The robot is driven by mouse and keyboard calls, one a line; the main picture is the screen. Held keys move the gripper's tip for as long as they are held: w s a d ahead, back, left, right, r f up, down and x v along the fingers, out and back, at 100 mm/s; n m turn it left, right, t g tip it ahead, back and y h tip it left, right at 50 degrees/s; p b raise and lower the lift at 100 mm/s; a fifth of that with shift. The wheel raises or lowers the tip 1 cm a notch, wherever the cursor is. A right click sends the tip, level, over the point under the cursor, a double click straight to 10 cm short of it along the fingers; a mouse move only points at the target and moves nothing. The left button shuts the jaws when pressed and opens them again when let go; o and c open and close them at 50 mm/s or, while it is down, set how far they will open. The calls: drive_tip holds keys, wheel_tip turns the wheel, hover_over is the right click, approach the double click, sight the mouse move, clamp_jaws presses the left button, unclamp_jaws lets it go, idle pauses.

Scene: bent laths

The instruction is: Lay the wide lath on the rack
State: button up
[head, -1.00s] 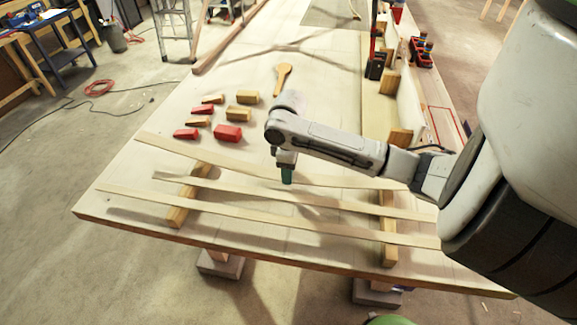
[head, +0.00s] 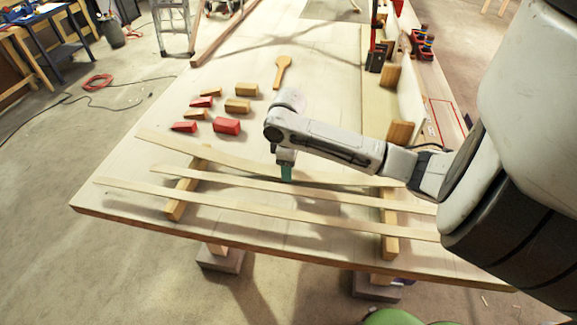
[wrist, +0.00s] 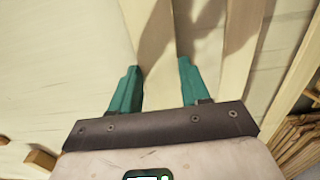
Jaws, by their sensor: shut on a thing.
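The wide lath (head: 225,158) is the farthest of three pale laths in the head view and runs left to right in a shallow curve. My gripper (head: 286,173), with green fingers, is shut on it near its middle. In the wrist view the lath (wrist: 155,35) passes between my fingers (wrist: 158,88). The rack shows as two wooden bars, left (head: 187,188) and right (head: 390,240). The lath spans across the far ends of these bars; I cannot tell whether it touches them. My arm hides part of its right side.
Two other laths, a middle one (head: 240,187) and a front one (head: 255,209), lie across the bars. Red and yellow blocks (head: 227,125) and a wooden paddle (head: 282,72) are farther back on the table (head: 170,110). Clamps and a red caddy stand back right.

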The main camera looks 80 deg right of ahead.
drive_tip(key=shift+f, duration=0.45)
drive_tip(key=o, duration=1.4)
drive_tip(key=shift+r, duration=0.15)
drive_tip(key=shift+r+p, duration=1.25)
drive_tip(key=shift+r, duration=0.2)
drive_tip(key=shift+r+p, duration=0.55)
drive_tip(key=shift+r, duration=0.85)
